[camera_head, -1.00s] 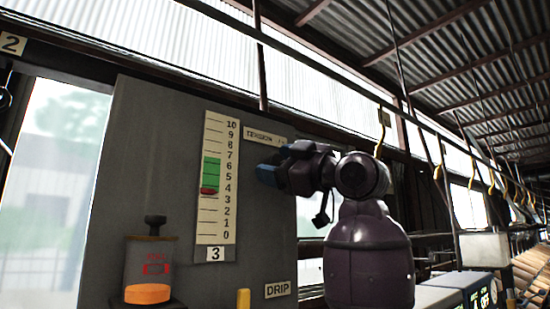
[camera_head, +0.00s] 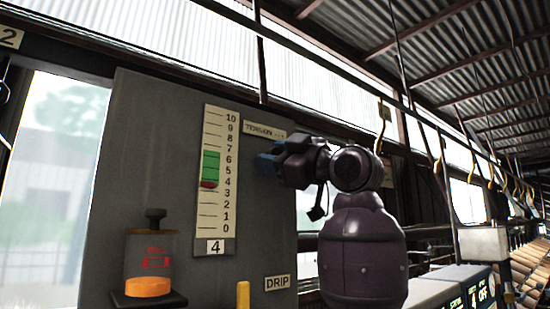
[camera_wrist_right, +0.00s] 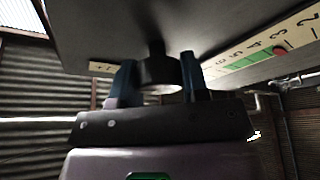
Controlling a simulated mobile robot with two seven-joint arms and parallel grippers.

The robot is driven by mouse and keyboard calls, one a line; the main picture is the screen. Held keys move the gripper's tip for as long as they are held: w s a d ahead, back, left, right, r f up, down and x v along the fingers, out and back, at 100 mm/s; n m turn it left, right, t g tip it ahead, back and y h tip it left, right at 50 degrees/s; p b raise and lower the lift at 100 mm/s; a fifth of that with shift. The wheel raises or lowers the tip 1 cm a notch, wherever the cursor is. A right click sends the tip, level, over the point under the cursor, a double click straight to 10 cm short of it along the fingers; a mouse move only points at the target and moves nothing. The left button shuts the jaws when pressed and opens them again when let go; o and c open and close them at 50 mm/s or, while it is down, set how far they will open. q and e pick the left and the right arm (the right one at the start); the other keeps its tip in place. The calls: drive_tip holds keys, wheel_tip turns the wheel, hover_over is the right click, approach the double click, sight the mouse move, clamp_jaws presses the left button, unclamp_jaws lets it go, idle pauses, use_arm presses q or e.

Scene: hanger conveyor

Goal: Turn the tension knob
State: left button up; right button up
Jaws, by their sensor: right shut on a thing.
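The tension knob (camera_wrist_right: 160,72) is a short black cylinder on the grey panel (camera_head: 160,170). My right gripper (camera_head: 266,163) is at the panel under the tension label (camera_head: 265,132). In the right wrist view its two blue fingers (camera_wrist_right: 157,80) are shut on the knob, one on each side. In the head view the gripper hides the knob. The tension scale (camera_head: 215,212) runs from 0 to 10 with a green band (camera_head: 210,165). Its red pointer (camera_head: 208,184) is at the lower end of the green band. A small plate (camera_head: 215,247) below reads 4. My left gripper is not in view.
An oil jar (camera_head: 148,262) with orange liquid sits on a bracket at the panel's lower left. A yellow post (camera_head: 243,295) and a DRIP label (camera_head: 277,283) are below. Yellow hangers (camera_head: 384,125) hang from the rail at right.

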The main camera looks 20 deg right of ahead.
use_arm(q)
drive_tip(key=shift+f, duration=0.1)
use_arm(e)
drive_tip(key=shift+f, duration=0.1)
drive_tip(key=m+t+h+b, duration=0.1)
drive_tip(key=m, duration=0.1)
drive_tip(key=shift+m, duration=0.4)
drive_tip(key=m+t+h+b, duration=0.1)
drive_tip(key=m, duration=0.2)
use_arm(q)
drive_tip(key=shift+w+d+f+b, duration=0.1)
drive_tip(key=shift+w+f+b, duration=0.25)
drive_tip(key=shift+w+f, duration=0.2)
use_arm(e)
drive_tip(key=shift+m+t+h, duration=0.4)
drive_tip(key=shift+m+h, duration=0.35)
drive_tip(key=shift+m, duration=0.8)
drive_tip(key=shift+m+t+h, duration=0.4)
drive_tip(key=shift+m+h, duration=0.35)
drive_tip(key=shift+m, duration=1.1)
drive_tip(key=o, duration=0.9)
